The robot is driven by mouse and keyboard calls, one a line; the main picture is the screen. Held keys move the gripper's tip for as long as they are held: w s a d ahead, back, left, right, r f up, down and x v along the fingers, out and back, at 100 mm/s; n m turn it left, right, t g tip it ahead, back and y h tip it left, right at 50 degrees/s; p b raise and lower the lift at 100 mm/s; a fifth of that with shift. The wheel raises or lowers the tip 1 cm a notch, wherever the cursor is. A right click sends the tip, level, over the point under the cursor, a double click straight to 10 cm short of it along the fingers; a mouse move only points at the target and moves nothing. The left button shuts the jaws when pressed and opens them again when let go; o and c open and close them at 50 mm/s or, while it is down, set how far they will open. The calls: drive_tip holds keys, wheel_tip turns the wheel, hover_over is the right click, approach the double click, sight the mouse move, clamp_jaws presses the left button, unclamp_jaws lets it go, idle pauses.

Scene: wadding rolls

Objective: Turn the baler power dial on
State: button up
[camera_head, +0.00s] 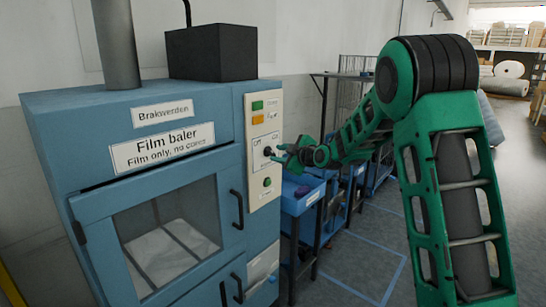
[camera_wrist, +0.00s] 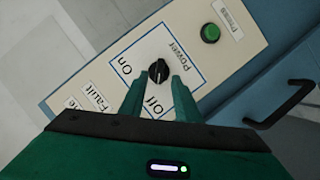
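The power dial (camera_wrist: 158,71) is a black round knob in a blue-outlined box marked Power, On and Off on the baler's cream control panel (camera_wrist: 230,75). It also shows in the head view (camera_head: 267,152). A pale mark on the knob runs roughly up and down in the wrist view, but which label it points at is hard to tell. My green gripper (camera_wrist: 159,82) is open, one finger on each side of the dial. Whether the fingers touch it I cannot tell. In the head view my gripper (camera_head: 277,153) is at the panel.
The blue film baler (camera_head: 60,140) stands at left with a windowed door and black handles. A green button (camera_wrist: 210,33) sits near the dial. Another black handle (camera_wrist: 280,104) sticks out at right in the wrist view.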

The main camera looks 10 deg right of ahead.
sight(272, 153)
drive_tip(key=shift+x, duration=1.6)
clamp_jaws()
drive_tip(key=shift+a, duration=0.25)
drive_tip(key=shift+d, duration=0.15)
